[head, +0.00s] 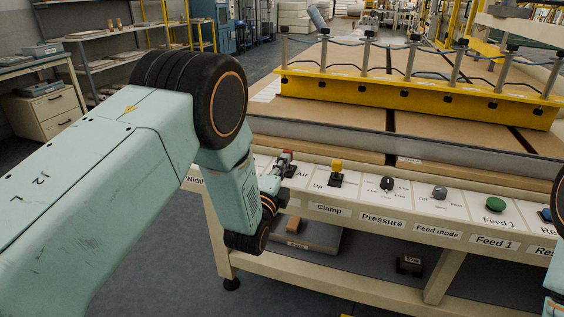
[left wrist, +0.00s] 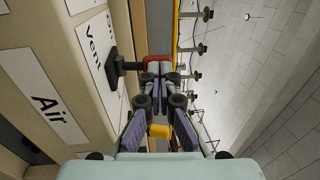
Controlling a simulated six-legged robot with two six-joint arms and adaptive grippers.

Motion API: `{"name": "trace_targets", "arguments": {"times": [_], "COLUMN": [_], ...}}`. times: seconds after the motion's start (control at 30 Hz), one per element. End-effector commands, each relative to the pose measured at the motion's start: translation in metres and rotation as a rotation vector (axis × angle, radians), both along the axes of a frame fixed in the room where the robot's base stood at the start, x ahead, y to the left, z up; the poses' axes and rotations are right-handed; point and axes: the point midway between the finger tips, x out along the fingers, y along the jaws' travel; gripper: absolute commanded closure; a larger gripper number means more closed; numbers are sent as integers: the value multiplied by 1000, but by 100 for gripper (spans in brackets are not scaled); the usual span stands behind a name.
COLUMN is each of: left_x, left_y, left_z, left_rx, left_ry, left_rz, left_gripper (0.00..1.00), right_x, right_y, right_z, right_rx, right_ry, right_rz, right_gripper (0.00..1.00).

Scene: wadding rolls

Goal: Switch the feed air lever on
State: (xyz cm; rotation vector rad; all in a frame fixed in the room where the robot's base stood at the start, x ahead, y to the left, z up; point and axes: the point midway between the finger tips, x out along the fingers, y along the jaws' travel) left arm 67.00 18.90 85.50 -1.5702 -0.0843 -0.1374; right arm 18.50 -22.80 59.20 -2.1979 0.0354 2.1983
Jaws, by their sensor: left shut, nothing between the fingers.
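The air lever (head: 286,156) has a red handle on a dark base and stands on the sloped panel, partly hidden by my left arm. In the left wrist view its red grip (left wrist: 156,61) is just beyond my fingertips, and its black base (left wrist: 115,66) sits on the plate reading "vent" (left wrist: 94,58). My left gripper (head: 273,181) is shut and empty, close to the lever. In the left wrist view its fingertips (left wrist: 162,84) overlap the grip; I cannot tell whether they touch. The lever's exact setting is unclear. My right gripper is not in view.
Right of the lever along the panel are a yellow clamp lever (head: 336,169), a pressure knob (head: 387,185), a feed mode knob (head: 439,193) and a green button (head: 495,204). A yellow bar (head: 415,96) spans the table behind. A shelf lies below.

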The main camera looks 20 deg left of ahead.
Motion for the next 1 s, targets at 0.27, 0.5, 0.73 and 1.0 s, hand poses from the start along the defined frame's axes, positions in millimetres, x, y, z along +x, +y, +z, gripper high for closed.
{"name": "trace_targets", "arguments": {"times": [0.27,0.5,0.73,1.0], "left_x": [9,18,24,28], "left_y": [-1,-1,-1,-1], "left_z": [16,19,17,17], "left_rx": [6,11,14,14], "left_ry": [174,327,407,405], "left_rz": [0,0,0,0], "left_gripper": [100,100,100,100], "right_x": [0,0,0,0], "right_y": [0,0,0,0], "right_z": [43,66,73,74], "right_rx": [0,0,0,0], "right_ry": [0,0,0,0], "right_rz": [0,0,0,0], "right_gripper": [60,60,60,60]}}
